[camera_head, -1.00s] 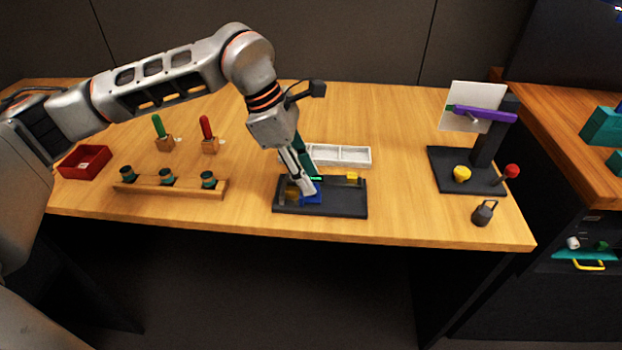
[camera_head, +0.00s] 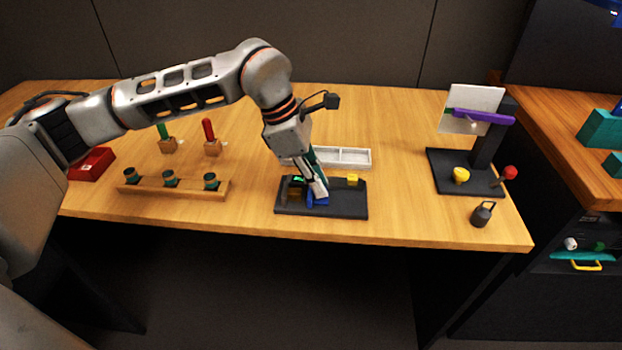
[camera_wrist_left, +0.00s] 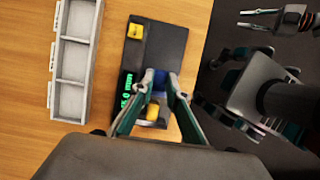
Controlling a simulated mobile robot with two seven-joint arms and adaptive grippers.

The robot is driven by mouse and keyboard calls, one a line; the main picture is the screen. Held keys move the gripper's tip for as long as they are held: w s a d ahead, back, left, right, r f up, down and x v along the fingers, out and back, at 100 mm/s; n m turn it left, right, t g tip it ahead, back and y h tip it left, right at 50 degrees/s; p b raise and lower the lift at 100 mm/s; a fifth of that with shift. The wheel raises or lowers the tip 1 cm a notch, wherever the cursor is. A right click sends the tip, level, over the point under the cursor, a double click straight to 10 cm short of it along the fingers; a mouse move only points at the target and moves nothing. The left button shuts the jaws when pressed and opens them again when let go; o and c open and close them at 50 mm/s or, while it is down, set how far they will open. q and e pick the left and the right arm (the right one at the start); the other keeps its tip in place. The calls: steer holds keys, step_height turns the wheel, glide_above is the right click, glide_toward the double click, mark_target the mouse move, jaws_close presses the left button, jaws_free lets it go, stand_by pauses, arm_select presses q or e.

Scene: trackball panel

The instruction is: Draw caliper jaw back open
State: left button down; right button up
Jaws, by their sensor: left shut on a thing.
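The caliper is a dark base (camera_head: 345,208) near the table's front edge, with a blue sliding jaw (camera_head: 317,201) and a small yellow block (camera_head: 352,178) at its right end. My left gripper (camera_head: 318,190) reaches down onto the base and is shut on the blue jaw. In the left wrist view the fingers (camera_wrist_left: 152,92) close around the blue jaw (camera_wrist_left: 158,78). A yellow rounded piece (camera_wrist_left: 153,111) sits between the fingers, and a green-lit readout (camera_wrist_left: 126,90) lies beside them. The fingers hide part of the jaw.
A white compartment tray (camera_head: 345,156) lies just behind the base. A wooden rack with green-topped pegs (camera_head: 170,188) stands to the left, by a red box (camera_head: 92,163). A dark stand (camera_head: 455,178) and a small dark weight (camera_head: 483,214) are at the right.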

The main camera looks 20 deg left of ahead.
arm_select(q)
steer(key=shift+d, duration=0.15)
steer(key=c, duration=2)
jaws_free()
steer(key=shift+w+d, duration=0.1)
steer(key=shift+d, duration=0.05)
steer(key=v, duration=1.2)
arm_select(e)
steer(key=shift+f, duration=0.1)
